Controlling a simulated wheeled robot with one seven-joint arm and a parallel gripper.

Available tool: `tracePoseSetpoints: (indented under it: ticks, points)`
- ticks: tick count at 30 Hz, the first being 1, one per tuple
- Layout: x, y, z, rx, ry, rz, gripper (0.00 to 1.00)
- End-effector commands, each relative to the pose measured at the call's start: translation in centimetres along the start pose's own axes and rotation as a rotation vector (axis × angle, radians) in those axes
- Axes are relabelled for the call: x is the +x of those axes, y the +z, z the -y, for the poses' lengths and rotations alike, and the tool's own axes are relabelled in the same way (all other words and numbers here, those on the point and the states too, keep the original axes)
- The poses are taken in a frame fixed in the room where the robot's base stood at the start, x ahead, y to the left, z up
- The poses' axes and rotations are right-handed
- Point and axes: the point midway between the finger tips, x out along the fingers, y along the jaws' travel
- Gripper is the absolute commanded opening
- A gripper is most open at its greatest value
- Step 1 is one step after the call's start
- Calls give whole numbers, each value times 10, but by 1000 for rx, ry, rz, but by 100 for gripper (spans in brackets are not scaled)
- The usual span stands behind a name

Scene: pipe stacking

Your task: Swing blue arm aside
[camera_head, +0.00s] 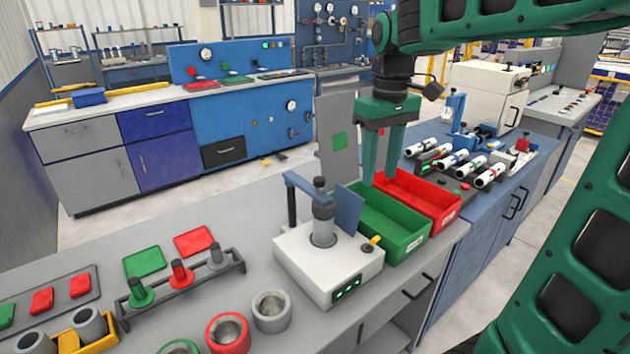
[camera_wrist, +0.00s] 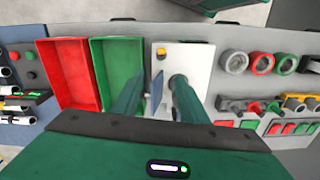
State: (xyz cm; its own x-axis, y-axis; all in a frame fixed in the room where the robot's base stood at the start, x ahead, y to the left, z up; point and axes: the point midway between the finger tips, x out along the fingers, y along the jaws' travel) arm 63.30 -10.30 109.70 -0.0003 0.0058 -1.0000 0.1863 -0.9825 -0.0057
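A white tester box (camera_head: 328,262) stands on the grey bench, with a grey round post (camera_head: 322,225) on top. A flat blue plate (camera_head: 349,208) stands upright at the post's right. My gripper (camera_head: 381,180) is open and empty, pointing down above the green bin, right of and higher than the plate. In the wrist view, the white box (camera_wrist: 196,62) and blue plate (camera_wrist: 156,92) show between and beside my open fingers (camera_wrist: 156,90); the right finger hides part of the box.
A green bin (camera_head: 385,240) and a red bin (camera_head: 432,212) stand right of the box. A yellow-tipped knob (camera_head: 373,241) sits on the box's corner. Rings, including a red one (camera_head: 228,330), and a peg rack (camera_head: 180,282) lie left. White pipes (camera_head: 452,160) lie behind the bins.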

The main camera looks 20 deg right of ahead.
Motion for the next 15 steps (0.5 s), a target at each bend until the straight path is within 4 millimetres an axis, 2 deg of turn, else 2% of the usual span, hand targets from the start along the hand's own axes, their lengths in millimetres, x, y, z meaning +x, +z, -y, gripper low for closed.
tracePoseSetpoints:
  ticks: [1,3,6,10,15]
  points:
    - [-11,-29,16,-95,2,1,40]
    - [-23,-57,35,-208,2,2,40]
    - [-35,-87,58,-331,3,2,40]
    - [-43,-106,76,-421,4,3,40]
    - [-36,-111,81,-446,3,5,40]
